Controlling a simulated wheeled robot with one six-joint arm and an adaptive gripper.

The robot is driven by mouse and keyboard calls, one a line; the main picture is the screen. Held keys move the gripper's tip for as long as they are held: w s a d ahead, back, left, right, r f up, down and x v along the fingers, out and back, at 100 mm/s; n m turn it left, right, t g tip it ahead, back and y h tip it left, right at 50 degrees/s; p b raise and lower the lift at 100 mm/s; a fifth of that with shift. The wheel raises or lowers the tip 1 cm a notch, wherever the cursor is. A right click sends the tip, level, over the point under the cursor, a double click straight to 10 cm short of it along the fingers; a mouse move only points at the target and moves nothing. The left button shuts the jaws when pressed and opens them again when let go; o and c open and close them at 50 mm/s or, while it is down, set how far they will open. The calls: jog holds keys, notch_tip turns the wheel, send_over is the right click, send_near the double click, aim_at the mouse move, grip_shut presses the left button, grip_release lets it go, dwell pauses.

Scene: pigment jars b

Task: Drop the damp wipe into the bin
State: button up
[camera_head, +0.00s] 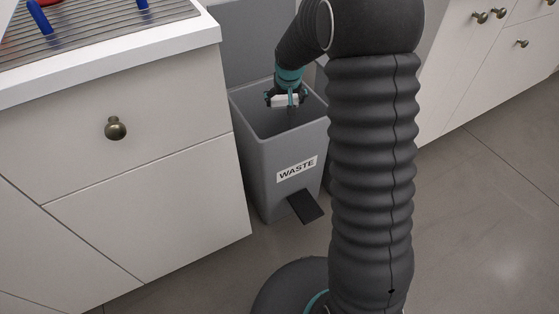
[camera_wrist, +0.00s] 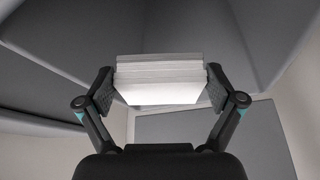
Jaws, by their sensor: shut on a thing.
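The damp wipe (camera_wrist: 160,78) is a white, folded, layered pad held between the two fingers of my gripper in the wrist view. It also shows as a small white piece in the head view (camera_head: 286,100). My gripper (camera_head: 287,101) is shut on it and points down at the mouth of the bin. It also shows in the wrist view (camera_wrist: 160,88). The bin (camera_head: 262,152) is grey, open at the top, with a WASTE label and a black pedal. Its raised lid stands behind. I cannot tell exactly how deep the wipe is inside the rim.
A white cabinet (camera_head: 150,165) with a round knob stands left of the bin, under a worktop (camera_head: 120,57) with a grooved drainer holding blue and red items. More white cabinets (camera_head: 460,65) stand at the right. The grey floor (camera_head: 490,200) at the right is clear.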

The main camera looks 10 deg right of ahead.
jog(key=shift+f, duration=0.15)
jog(key=o, duration=0.8)
jog(key=shift+c, duration=0.2)
jog(key=v, duration=1.2)
jog(key=shift+s, duration=0.1)
